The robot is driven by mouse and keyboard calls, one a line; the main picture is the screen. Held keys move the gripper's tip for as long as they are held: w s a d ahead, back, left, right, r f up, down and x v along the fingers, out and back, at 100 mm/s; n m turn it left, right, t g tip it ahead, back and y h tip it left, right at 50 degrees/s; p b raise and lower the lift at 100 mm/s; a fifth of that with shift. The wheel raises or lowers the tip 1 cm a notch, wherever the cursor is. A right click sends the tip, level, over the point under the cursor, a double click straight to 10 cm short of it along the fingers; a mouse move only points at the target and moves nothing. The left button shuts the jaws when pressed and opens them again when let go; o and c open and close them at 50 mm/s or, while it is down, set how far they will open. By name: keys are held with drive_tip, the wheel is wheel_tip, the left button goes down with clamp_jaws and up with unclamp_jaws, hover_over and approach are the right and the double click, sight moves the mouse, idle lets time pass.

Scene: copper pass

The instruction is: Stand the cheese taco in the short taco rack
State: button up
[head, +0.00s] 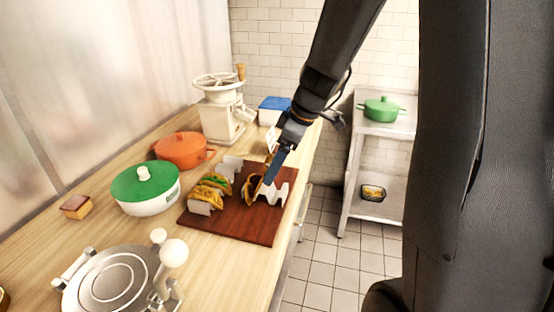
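A folded taco with dark filling (251,189) stands on the board just left of the fingers of my gripper (269,174). The gripper points down at it; the fingers look close to or touching its right side, and I cannot tell whether they hold it. A short white wavy rack (277,194) is right beside them, partly hidden by the fingers. A longer white rack (231,164) to the left holds a taco with green filling (217,181) and a taco with yellow-orange filling (206,194). I cannot tell for sure which taco is the cheese one.
The racks stand on a dark red-brown board (237,224) on the wooden counter (212,256). Around it are a green-lidded white pot (146,190), an orange pot (183,150), a cream hand-cranked mill (222,115), a blue-lidded box (272,108) and a round metal press (108,280).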

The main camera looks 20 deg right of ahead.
sight(272, 193)
drive_tip(key=shift+f+b, duration=1.1)
drive_tip(key=shift+f, duration=0.9)
drive_tip(key=shift+f+b, duration=1.85)
drive_tip(key=shift+b, duration=0.3)
drive_tip(key=o, duration=1)
drive_tip(key=shift+b+v, duration=0.45)
drive_tip(key=shift+v, duration=3.5)
